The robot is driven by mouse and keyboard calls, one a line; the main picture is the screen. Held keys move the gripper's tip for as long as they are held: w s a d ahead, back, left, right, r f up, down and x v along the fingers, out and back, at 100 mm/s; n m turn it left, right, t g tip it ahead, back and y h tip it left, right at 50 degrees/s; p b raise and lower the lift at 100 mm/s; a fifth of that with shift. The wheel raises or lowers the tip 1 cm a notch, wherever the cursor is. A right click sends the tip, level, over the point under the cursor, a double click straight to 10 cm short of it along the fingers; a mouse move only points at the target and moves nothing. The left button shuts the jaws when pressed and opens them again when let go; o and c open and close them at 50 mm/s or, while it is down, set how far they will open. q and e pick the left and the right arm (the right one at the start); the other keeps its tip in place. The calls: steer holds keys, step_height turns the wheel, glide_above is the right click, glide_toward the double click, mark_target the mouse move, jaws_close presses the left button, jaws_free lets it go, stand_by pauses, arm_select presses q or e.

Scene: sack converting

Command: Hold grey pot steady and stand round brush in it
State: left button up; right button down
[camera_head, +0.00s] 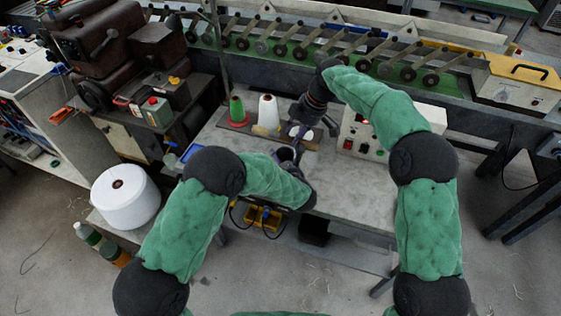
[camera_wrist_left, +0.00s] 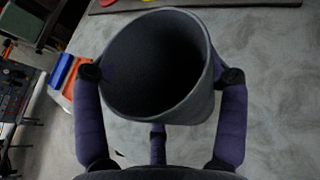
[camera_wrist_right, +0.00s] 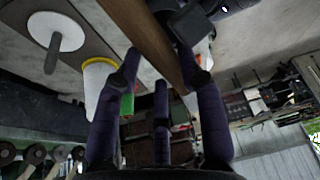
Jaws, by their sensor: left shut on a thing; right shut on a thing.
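The grey pot (camera_wrist_left: 205,100) is a tapered cup standing between the fingers of my left gripper (camera_wrist_left: 161,75), which is shut on its sides. Its mouth faces the left wrist camera and its visible inside is dark and empty. In the head view the pot (camera_head: 287,155) is small and partly covered by my left gripper. My right gripper (camera_wrist_right: 166,69) is shut on a wooden handle (camera_wrist_right: 145,32), taken to be the round brush's, which runs slanted between the fingers. The bristle end cannot be made out. In the head view my right gripper is just beyond the pot, above the table.
A white cone (camera_head: 268,112) and a green cone (camera_head: 237,110) stand at the table's back left. A control box (camera_head: 362,140) with red and green buttons stands to the right. A white disc on a stem (camera_wrist_right: 55,32) is near my right gripper. The front table top (camera_head: 350,190) is clear.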

steer(key=shift+s+f, duration=0.15)
steer(key=shift+f, duration=0.95)
steer(key=shift+s+f, duration=0.1)
steer(key=shift+f, duration=0.95)
steer(key=c, duration=0.7)
jaws_free()
steer(key=v, duration=1.3)
steer(key=shift+w+r, duration=0.15)
steer(key=shift+w, duration=0.2)
steer(key=shift+o, duration=0.3)
